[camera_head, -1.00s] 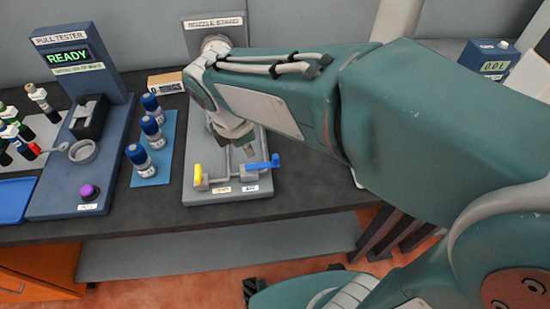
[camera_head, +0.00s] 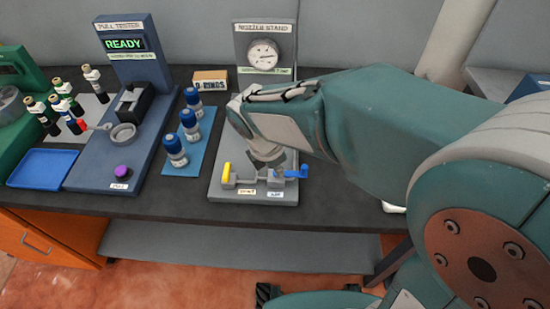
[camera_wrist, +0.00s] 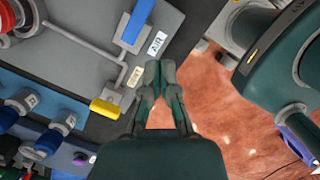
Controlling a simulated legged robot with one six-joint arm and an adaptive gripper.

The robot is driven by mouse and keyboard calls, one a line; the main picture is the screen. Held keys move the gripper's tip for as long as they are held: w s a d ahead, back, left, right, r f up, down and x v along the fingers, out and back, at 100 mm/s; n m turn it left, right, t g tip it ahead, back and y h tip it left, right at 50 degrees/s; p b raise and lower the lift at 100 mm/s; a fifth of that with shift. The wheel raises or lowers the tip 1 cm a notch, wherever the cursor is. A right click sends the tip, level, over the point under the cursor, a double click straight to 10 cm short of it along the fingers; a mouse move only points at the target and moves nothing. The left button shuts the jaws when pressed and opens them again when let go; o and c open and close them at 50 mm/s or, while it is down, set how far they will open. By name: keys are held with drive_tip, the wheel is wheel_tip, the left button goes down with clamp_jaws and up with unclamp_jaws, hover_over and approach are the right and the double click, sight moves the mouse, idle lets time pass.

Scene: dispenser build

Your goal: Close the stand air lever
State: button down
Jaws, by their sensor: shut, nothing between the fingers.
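The nozzle stand (camera_head: 212,188) is a grey panel on the bench with two levers at its front edge. The blue lever (camera_head: 293,172), by the AIR label, points right in the head view, roughly along the line of the two valves. It also shows in the wrist view (camera_wrist: 136,22). The yellow lever (camera_head: 227,173) sits at the left valve; in the wrist view it is at the lower left (camera_wrist: 105,108). My gripper (camera_wrist: 160,70) is shut and empty, its tips beside the AIR label in the picture. In the head view my wrist hides part of the stand; contact cannot be told.
The stand's gauge (camera_head: 263,54) shows at the back. Left are several blue-capped bottles (camera_head: 189,125) on a blue mat, the pull tester (camera_head: 93,166) reading READY, and a blue tray (camera_head: 41,169). The bench's front edge lies close to the levers, with open floor beyond.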

drive_tip(key=x, duration=0.5)
drive_tip(key=shift+w+r, duration=0.1)
drive_tip(key=shift+w+d+r, duration=0.1)
drive_tip(key=shift+w+d, duration=0.35)
drive_tip(key=shift+d, duration=0.3)
drive_tip(key=shift+w+d+r, duration=0.1)
drive_tip(key=shift+w+d, duration=0.4)
drive_tip(key=shift+d, duration=0.3)
drive_tip(key=shift+a, duration=0.1)
